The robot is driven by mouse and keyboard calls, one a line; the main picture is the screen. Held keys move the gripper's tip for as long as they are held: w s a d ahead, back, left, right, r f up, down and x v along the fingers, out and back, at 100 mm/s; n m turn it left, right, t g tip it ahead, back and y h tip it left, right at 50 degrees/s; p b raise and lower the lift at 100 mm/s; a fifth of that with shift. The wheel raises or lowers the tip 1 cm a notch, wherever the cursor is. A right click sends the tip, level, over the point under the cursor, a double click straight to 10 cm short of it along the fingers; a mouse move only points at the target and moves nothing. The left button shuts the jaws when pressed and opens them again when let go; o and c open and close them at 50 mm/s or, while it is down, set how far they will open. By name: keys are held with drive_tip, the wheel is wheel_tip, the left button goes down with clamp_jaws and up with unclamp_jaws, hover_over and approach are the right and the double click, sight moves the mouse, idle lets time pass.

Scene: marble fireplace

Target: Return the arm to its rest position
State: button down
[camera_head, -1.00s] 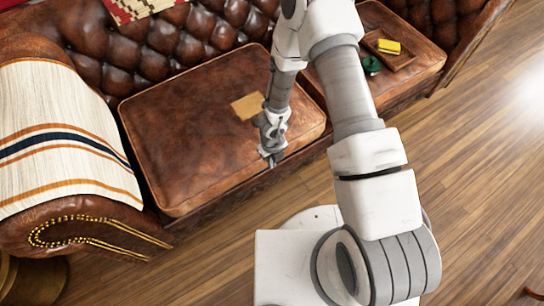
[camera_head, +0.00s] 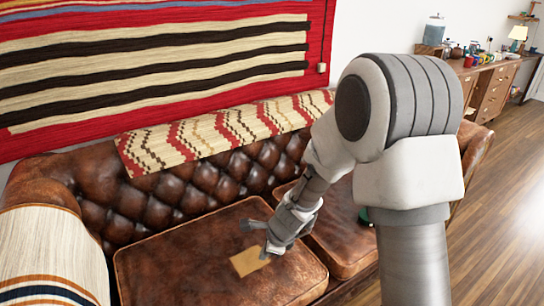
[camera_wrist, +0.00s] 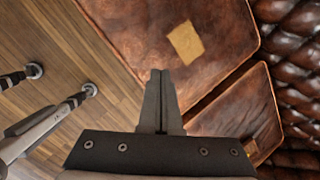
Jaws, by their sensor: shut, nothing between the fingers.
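My arm rises at the right of the head view and bends down toward the brown leather sofa (camera_head: 150,275). My gripper (camera_head: 258,238) shows over the sofa's seat cushion, above and beside a flat tan piece (camera_head: 249,261) lying there. In the wrist view my gripper (camera_wrist: 161,75) is shut, with its two dark fingers together and nothing between them. The tan piece (camera_wrist: 185,43) lies apart from the fingertips, on the leather cushion (camera_wrist: 225,25).
A striped cloth (camera_head: 50,255) covers the sofa's left arm. A patterned blanket (camera_head: 215,135) lies along the backrest, below a striped wall hanging (camera_head: 150,75). A wooden desk (camera_head: 490,85) with several items stands at the back right. Wood floor (camera_head: 510,180) is clear at right.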

drive_tip(key=s+d+r+n+t, duration=0.1)
drive_tip(key=s+d+r+n, duration=0.15)
drive_tip(key=r+n, duration=0.45)
drive_tip(key=s+d+r+n, duration=0.2)
drive_tip(key=s+r+n, duration=0.1)
drive_tip(key=r, duration=0.7)
drive_tip(key=s+d+r+n+t+h, duration=0.1)
drive_tip(key=s+d+r+n+h, duration=0.1)
drive_tip(key=s+d+r+n, duration=0.5)
drive_tip(key=s+d+r+n+h, duration=0.25)
drive_tip(key=s+d, duration=0.25)
drive_tip(key=s, duration=0.4)
wheel_tip(320, 180, up, 16)
drive_tip(key=y+p, duration=0.1)
drive_tip(key=p, duration=1.5)
drive_tip(key=shift+w+a, duration=0.25)
drive_tip(key=shift+a, duration=0.05)
drive_tip(key=shift+f, duration=0.1)
